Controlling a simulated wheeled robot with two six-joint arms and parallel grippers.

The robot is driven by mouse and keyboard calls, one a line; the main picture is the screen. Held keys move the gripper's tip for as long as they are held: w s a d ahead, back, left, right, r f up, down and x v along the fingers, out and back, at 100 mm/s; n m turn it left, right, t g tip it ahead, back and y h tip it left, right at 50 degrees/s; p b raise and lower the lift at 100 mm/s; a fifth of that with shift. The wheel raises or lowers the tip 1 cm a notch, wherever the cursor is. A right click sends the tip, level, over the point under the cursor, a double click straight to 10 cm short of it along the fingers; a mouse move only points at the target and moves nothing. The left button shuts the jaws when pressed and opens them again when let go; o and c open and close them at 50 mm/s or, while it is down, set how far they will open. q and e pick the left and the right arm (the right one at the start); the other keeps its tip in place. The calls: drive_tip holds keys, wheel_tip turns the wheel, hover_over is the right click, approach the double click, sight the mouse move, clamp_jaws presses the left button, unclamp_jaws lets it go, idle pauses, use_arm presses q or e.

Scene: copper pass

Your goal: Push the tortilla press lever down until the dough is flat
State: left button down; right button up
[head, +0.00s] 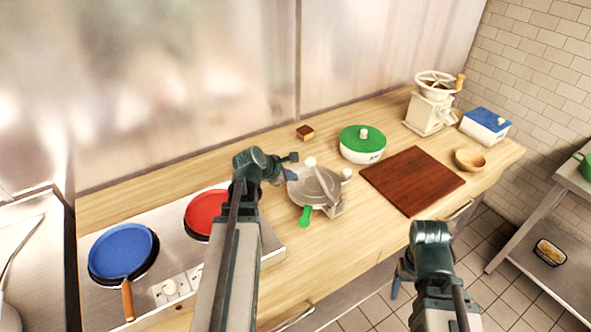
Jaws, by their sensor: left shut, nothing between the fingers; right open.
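The tortilla press (309,188) is a round grey metal plate with a green handle at its front and white knobs at its back and right. It stands on the wooden counter. A pale lever (323,183) runs across its right part, by the white knob at the back. No dough shows; the plate would hide any inside. My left gripper (291,160) is shut and empty, just left of the back white knob, over the press's left back edge. I cannot tell if it touches. My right gripper (398,284) is open and empty, in front of the counter's edge.
A hob with a blue pan (122,252) and a red pan (205,213) is left of the press. A green-lidded pot (362,143), brown board (412,180), wooden bowl (469,160), grinder (431,108) and blue-lidded box (486,124) are to the right. A small brown block (305,132) lies behind.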

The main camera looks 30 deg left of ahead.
sight(322, 180)
use_arm(q)
drive_tip(key=a+n, duration=0.2)
drive_tip(key=a, duration=0.2)
drive_tip(key=shift+t+y, duration=0.3)
drive_tip(key=b+x, duration=0.7)
drive_tip(key=x, duration=0.2)
drive_tip(key=shift+w+d+f, duration=0.15)
drive_tip(key=r, duration=0.1)
drive_tip(key=d+r+p, duration=0.1)
drive_tip(key=r+p, duration=0.1)
drive_tip(key=shift+w+d, duration=0.15)
drive_tip(key=shift+w, duration=0.1)
drive_tip(key=shift+w+d+r+p, duration=0.2)
drive_tip(key=shift+d+r+p, duration=0.2)
drive_tip(key=shift+p, duration=0.35)
drive_tip(key=shift+d+r+p, duration=0.3)
drive_tip(key=shift+r+p, duration=0.45)
drive_tip(key=shift+f, duration=0.2)
